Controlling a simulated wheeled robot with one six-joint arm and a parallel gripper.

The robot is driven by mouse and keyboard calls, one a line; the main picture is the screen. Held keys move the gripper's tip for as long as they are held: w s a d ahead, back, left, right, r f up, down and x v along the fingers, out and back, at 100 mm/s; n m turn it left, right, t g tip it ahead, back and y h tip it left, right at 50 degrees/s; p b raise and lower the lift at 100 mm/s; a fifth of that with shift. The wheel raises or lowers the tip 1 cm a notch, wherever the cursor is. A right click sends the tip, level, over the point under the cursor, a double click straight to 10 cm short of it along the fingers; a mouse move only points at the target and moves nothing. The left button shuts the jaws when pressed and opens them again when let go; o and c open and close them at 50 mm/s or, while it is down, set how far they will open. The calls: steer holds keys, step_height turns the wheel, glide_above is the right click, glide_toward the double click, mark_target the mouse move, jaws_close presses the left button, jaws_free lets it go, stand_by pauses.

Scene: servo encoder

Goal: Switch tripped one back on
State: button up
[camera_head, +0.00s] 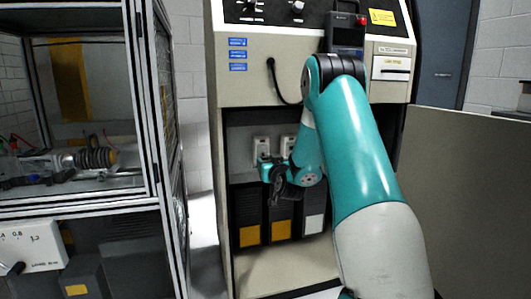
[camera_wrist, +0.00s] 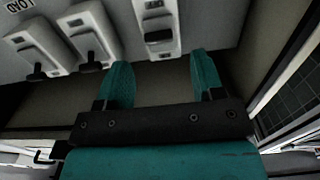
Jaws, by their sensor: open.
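A row of white switch units with black levers is inside the open cabinet. In the wrist view, two units at the left, the outer (camera_wrist: 35,55) and the inner (camera_wrist: 88,35), have levers sticking out toward the picture's bottom. The lever of the third unit (camera_wrist: 157,25) sits differently, flatter against its body. My gripper (camera_wrist: 160,62) is open and empty, its teal fingertips just short of this third unit and to either side of it. In the head view, my gripper (camera_head: 268,172) is just below the leftmost white unit (camera_head: 262,147); another unit (camera_head: 288,146) shows beside it, and my arm hides what lies further right.
The cabinet (camera_head: 220,75) has its door (camera_head: 460,190) swung open at the right. Dark boxes with yellow labels (camera_head: 250,235) stand below the switches. A black cable (camera_head: 272,82) hangs above them. A framed glass enclosure (camera_head: 150,120) stands at the left.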

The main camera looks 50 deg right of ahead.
mark_target(265, 158)
steer(key=x, duration=0.5)
